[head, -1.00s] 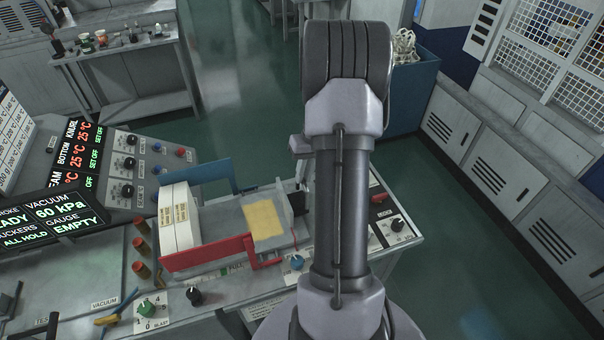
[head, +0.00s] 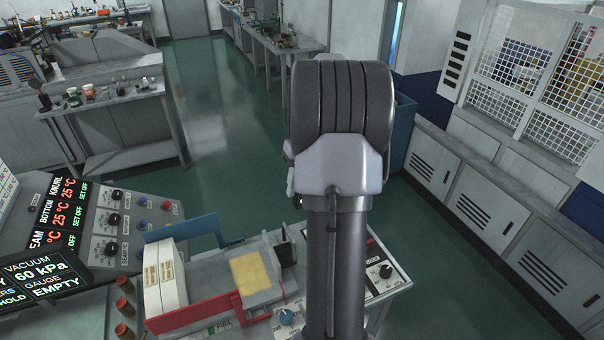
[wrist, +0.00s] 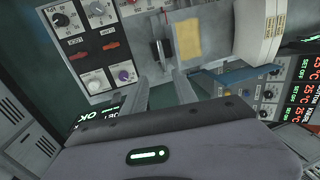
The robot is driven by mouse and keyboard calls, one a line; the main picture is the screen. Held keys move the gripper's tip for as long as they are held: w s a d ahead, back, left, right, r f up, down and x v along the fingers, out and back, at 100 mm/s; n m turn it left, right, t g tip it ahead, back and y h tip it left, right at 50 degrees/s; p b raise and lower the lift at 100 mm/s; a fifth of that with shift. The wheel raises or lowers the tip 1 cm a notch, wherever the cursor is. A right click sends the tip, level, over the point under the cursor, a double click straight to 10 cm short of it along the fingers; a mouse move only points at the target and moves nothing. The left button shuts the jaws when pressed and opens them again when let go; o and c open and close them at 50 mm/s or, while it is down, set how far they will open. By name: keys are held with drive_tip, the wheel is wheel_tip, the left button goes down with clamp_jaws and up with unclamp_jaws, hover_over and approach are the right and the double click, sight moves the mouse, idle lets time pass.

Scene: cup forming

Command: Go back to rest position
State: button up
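My arm stands upright in the middle of the head view, and its links hide most of my gripper there. In the wrist view the gripper's dark and grey body with a green light fills the lower part. Two grey fingers of my gripper (wrist: 162,91) show above it, apart, with nothing seen between them. The machine bench with its feed tray (head: 272,294) lies below and beyond the gripper, and the gripper appears clear of it. A yellow patch (head: 250,272) lies on the tray and also shows in the wrist view (wrist: 187,39).
White stacked blanks (head: 160,277) stand between a blue guard (head: 183,236) and a red guard (head: 195,315). A control panel (head: 112,225) and displays (head: 40,280) are at left. Low cabinets (head: 490,210) line the right. Green floor (head: 225,130) is open behind.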

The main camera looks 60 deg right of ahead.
drive_tip(key=r, duration=0.3)
drive_tip(key=shift+s+d, duration=0.15)
drive_tip(key=shift+d, duration=0.1)
drive_tip(key=shift+a, duration=0.1)
